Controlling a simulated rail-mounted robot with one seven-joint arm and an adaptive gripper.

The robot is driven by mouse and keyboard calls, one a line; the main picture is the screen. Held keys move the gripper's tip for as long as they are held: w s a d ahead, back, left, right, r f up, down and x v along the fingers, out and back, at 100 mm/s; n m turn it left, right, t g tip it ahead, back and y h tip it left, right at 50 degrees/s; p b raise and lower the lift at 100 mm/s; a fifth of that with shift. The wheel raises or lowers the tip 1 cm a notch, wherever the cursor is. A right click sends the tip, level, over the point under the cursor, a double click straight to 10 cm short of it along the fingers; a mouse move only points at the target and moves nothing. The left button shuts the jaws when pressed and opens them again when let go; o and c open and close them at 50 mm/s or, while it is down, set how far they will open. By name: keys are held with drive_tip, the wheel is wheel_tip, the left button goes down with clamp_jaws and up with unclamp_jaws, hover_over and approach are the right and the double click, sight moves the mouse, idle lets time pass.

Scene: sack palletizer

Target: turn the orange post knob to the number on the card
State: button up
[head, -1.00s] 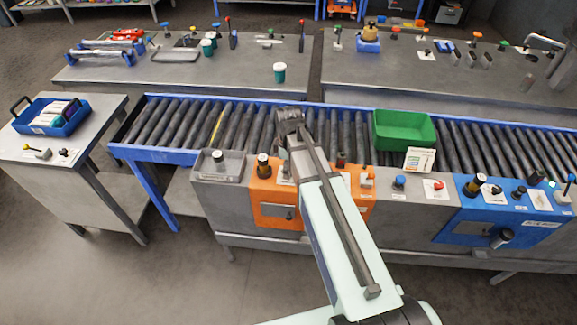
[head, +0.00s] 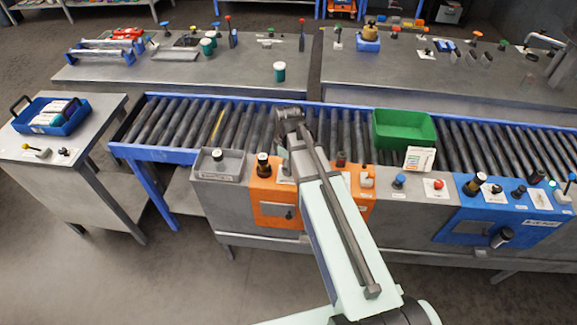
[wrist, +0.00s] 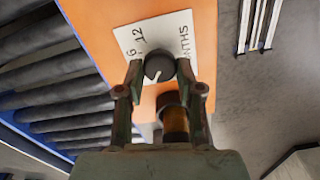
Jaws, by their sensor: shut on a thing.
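The orange post (head: 266,212) is a panel at the front of the roller conveyor; it fills the middle of the wrist view (wrist: 100,22). On it, the dark round knob (wrist: 159,66) sits on a white dial plate (wrist: 134,40) marked 6, 12 and MONTHS. A pale pointer line shows on the knob's lower edge. My gripper (wrist: 159,72) is closed on the knob, one finger on each side. The fingers cover part of the dial, so other numbers are hidden. In the head view my arm hides the knob.
A brass-and-black post (wrist: 175,120) stands close beside the knob, between my fingers' bases in the wrist view. A small white card (head: 420,158) leans by the green bin (head: 405,130); its print is too small to read. A blue panel (head: 470,225) stands right.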

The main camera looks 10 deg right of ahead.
drive_tip(key=m, duration=0.6)
drive_tip(key=shift+b, duration=0.3)
drive_tip(key=shift+m, duration=0.3)
drive_tip(key=o, duration=1.1)
drive_tip(key=shift+o, duration=0.2)
drive_tip(key=shift+r, duration=0.1)
wheel_tip(320, 180, up, 12)
